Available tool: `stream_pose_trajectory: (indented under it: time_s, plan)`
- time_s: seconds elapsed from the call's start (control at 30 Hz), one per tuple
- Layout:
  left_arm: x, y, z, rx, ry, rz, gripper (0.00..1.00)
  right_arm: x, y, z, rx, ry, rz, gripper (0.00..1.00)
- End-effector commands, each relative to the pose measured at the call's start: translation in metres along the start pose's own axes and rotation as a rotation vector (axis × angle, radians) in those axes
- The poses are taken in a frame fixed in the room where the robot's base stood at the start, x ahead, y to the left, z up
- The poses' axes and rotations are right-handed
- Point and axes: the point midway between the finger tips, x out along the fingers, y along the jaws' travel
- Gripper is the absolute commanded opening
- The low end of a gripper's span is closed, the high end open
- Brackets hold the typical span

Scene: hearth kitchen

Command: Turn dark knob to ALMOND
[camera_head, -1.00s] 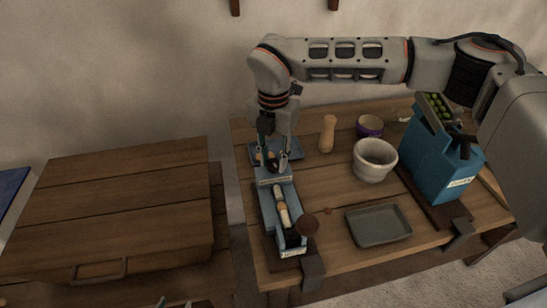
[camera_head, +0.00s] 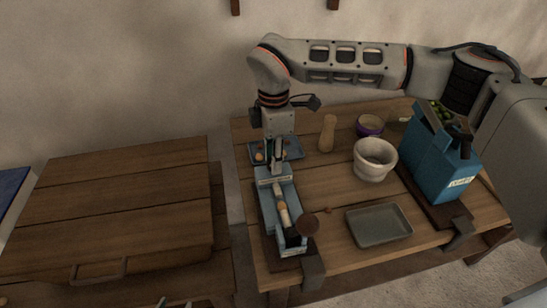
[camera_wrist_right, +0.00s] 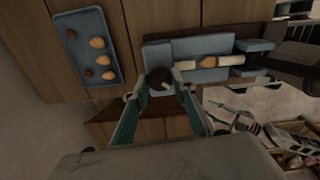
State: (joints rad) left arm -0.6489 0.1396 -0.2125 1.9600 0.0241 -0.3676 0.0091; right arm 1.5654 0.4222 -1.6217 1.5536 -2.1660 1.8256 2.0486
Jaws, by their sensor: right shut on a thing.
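A blue bench device (camera_head: 288,236) stands on the table, with a long channel holding a pale rod with an almond-coloured piece; the channel also shows in the wrist view (camera_wrist_right: 205,52). The dark round knob (camera_wrist_right: 158,79) is at the near end of the device in the wrist view, with a pale mark on it. My right gripper (camera_head: 276,163) points down at the far end of the device in the head view, its fingers closed around the knob. The label wording is too small to read.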

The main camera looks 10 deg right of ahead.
Motion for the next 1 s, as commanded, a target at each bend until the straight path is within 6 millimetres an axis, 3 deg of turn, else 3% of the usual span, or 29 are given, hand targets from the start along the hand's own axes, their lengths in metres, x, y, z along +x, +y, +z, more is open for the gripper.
stream_pose_trajectory:
  time_s: [0.77, 0.8, 0.83, 1.0]
  plan:
    - [0.0000, -0.0003, -0.0014, 0.000, 0.003, -0.001, 0.40, 0.0003, -0.0003, 0.0002, 0.101, 0.000, -0.001, 0.04]
    - [0.0000, -0.0003, -0.0015, 0.000, 0.003, -0.001, 0.40, 0.0003, -0.0003, 0.0002, 0.101, 0.000, -0.001, 0.33]
    - [0.0000, -0.0003, -0.0016, 0.000, 0.003, -0.001, 0.40, 0.0003, -0.0002, 0.0002, 0.101, 0.000, -0.001, 0.41]
    - [0.0000, -0.0003, -0.0018, 0.000, 0.003, -0.001, 0.40, 0.0003, -0.0002, 0.0002, 0.100, 0.000, -0.001, 0.43]
